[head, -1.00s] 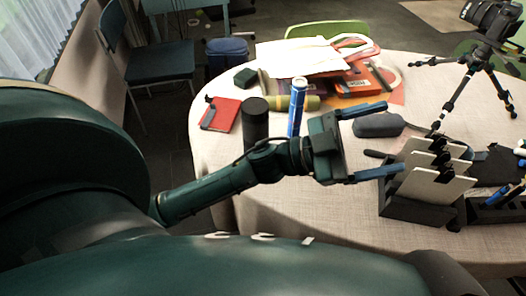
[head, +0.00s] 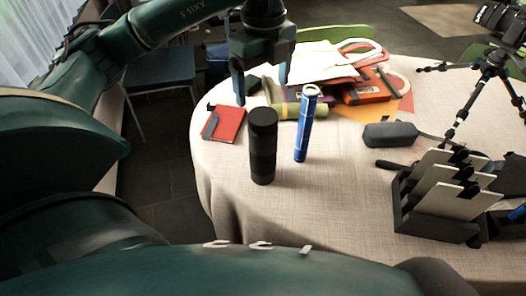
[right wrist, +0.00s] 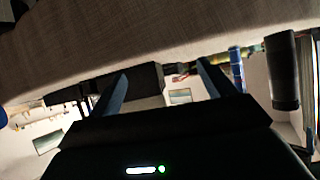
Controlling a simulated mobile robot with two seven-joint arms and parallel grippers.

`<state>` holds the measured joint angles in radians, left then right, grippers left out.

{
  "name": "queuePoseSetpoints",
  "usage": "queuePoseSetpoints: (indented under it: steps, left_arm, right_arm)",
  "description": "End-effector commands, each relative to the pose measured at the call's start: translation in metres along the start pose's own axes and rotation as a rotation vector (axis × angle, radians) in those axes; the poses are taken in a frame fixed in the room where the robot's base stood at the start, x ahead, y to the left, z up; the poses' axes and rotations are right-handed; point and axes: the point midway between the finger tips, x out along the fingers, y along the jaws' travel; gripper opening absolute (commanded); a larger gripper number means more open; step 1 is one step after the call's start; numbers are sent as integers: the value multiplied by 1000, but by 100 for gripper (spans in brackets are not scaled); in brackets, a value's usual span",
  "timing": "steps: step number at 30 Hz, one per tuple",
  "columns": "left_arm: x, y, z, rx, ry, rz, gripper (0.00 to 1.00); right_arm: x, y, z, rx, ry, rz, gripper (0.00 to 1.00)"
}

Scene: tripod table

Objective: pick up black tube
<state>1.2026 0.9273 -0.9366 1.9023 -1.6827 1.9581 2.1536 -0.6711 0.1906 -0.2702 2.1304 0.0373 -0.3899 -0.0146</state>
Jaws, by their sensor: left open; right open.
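The black tube (head: 263,150) stands upright on the round table, left of a blue tube (head: 304,128). My left gripper (head: 261,92) points down with its fingers apart, above and apparently behind the black tube's top, holding nothing. In the right wrist view, which looks upside down, the black tube (right wrist: 284,72) is at the right, beside the blue tube (right wrist: 237,72). My right gripper (right wrist: 162,71) is open and empty there, with the black tube outside its fingers. It is not seen in the head view.
A red notebook (head: 223,124) lies left of the black tube. Behind are a yellow-green roll (head: 284,111), papers and an orange box (head: 366,90). A grey case (head: 390,134), a tripod (head: 488,75) and a card holder (head: 430,221) stand right. The table's front middle is clear.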

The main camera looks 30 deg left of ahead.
Motion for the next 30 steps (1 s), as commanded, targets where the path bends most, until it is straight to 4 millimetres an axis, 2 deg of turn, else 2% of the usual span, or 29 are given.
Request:
queuePoseSetpoints:
  steps: [1, 6, 14, 21, 25, 30]
  left_arm:
    - [12, 1, 0, 1, 1, 4, 85]
    - [42, 1, -1, 3, 4, 3, 85]
    - [62, 1, -2, 5, 5, 1, 85]
    - [97, 2, -2, 5, 6, 3, 85]
    - [108, 2, -2, 6, 6, 1, 85]
    - [109, 1, -2, 6, 6, -1, 85]
  right_arm:
    - [0, 0, 0, 0, 0, 0, 82]
    - [-1, 0, 0, -2, -3, 2, 82]
    - [-1, 0, 0, 1, -8, 5, 82]
    - [-2, 3, 1, 1, -22, 15, 82]
    - [-2, 5, 2, 4, -25, 19, 82]
    - [-2, 4, 2, 7, -24, 20, 82]
